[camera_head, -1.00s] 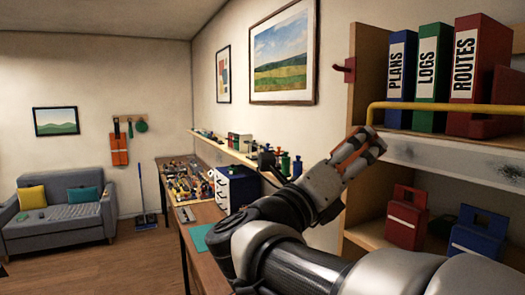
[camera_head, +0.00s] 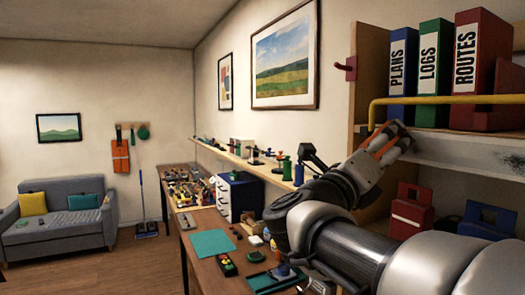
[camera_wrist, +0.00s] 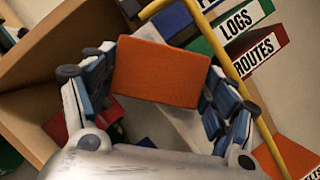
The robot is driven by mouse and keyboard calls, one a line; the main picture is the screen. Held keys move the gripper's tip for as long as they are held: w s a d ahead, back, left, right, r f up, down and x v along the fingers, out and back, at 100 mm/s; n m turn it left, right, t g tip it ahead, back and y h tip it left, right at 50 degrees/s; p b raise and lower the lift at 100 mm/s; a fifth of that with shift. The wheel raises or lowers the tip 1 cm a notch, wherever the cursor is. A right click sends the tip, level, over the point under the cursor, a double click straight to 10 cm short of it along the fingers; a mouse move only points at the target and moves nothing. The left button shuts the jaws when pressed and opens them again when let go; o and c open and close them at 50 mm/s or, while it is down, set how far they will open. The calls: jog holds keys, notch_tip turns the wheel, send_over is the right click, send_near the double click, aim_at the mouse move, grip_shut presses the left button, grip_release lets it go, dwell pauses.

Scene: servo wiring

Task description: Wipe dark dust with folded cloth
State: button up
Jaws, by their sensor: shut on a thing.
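My gripper (camera_head: 388,140) is shut on an orange folded cloth (camera_wrist: 168,72), which fills the space between the two fingers in the wrist view. In the head view my gripper is at the left end of the pale shelf front (camera_head: 455,153), just below the yellow rail. Only a little of the cloth shows there between the fingers. I cannot tell whether the cloth touches the shelf front. Dark dust shows faintly near the right end of the shelf front (camera_head: 514,166); any dust behind my gripper is hidden.
A yellow rail (camera_head: 440,100) runs in front of the blue, green and red binders (camera_head: 466,65). A red box (camera_head: 410,212) and a blue box (camera_head: 486,221) stand on the shelf below. The wooden shelf side (camera_head: 370,75) bounds the left.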

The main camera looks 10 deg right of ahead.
aim_at(410, 149)
jog(key=shift+w+d+b, duration=0.2)
jog(key=shift+d, duration=0.3)
jog(key=shift+w+d+b, duration=0.15)
jog(key=shift+d, duration=0.3)
dwell(0.6)
jog(key=shift+s, duration=0.1)
jog(key=shift+s+d+b, duration=0.25)
jog(key=shift+s+b, duration=0.35)
jog(key=shift+s, duration=0.2)
jog(key=shift+s+d+b, duration=0.25)
jog(key=shift+s+b, duration=0.35)
jog(key=shift+s, duration=0.35)
jog(key=shift+s+d, duration=0.1)
jog(key=shift+s+d+b, duration=0.4)
jog(key=shift+s+b, duration=0.25)
jog(key=shift+s, duration=0.15)
jog(key=shift+s+d+b, duration=0.35)
jog(key=shift+s+b, duration=0.25)
jog(key=shift+s, duration=0.2)
jog(key=shift+w+a, duration=0.1)
jog(key=shift+w, duration=0.05)
jog(key=shift+w+a, duration=0.4)
jog(key=shift+w, duration=0.75)
jog(key=shift+w+a, duration=0.45)
jog(key=shift+w, duration=0.7)
jog(key=shift+w+a, duration=0.4)
jog(key=shift+w, duration=0.75)
